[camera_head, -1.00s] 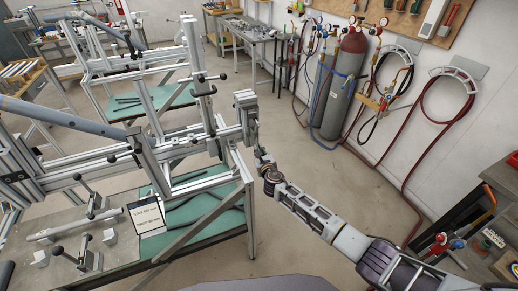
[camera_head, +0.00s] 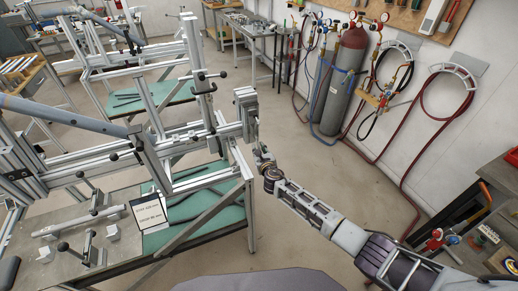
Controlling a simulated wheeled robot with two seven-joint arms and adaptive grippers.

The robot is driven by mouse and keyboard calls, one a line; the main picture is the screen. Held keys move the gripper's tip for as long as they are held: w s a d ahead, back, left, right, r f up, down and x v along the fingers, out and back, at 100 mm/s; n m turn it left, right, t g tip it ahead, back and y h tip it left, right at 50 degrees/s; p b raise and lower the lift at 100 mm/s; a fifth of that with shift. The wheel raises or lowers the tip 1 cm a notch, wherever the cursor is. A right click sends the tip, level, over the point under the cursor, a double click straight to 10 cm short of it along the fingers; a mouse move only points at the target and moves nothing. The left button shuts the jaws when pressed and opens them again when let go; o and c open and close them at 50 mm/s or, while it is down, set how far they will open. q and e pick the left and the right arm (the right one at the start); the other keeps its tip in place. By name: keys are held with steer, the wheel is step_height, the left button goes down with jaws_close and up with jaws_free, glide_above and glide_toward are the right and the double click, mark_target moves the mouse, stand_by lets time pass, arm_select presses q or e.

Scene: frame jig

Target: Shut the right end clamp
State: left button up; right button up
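The right end clamp (camera_head: 246,108) is a grey metal block assembly at the right end of the jig's long aluminium rail. My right arm comes in from the lower right, and my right gripper (camera_head: 258,148) is at the rail's end, just below and beside the clamp. The gripper is small and dark here, and its fingers are hard to make out. I cannot tell whether it touches the clamp or whether the clamp is open or shut. My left gripper does not show.
The frame jig (camera_head: 190,180) fills the left, with a blue-grey tube (camera_head: 70,112) along it. A small sign (camera_head: 147,211) stands on the lower table. Gas cylinders (camera_head: 345,80) and hoses stand by the right wall. A bench (camera_head: 490,215) is at far right. The floor between is clear.

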steer(key=shift+o, duration=0.3)
steer(key=shift+d+r, duration=0.1)
steer(key=shift+r, duration=0.15)
steer(key=shift+s, duration=0.15)
steer(key=shift+s+r, duration=0.1)
steer(key=shift+s, duration=0.05)
steer(key=v, duration=1.1)
steer(key=shift+s, duration=0.2)
steer(key=shift+d, duration=0.1)
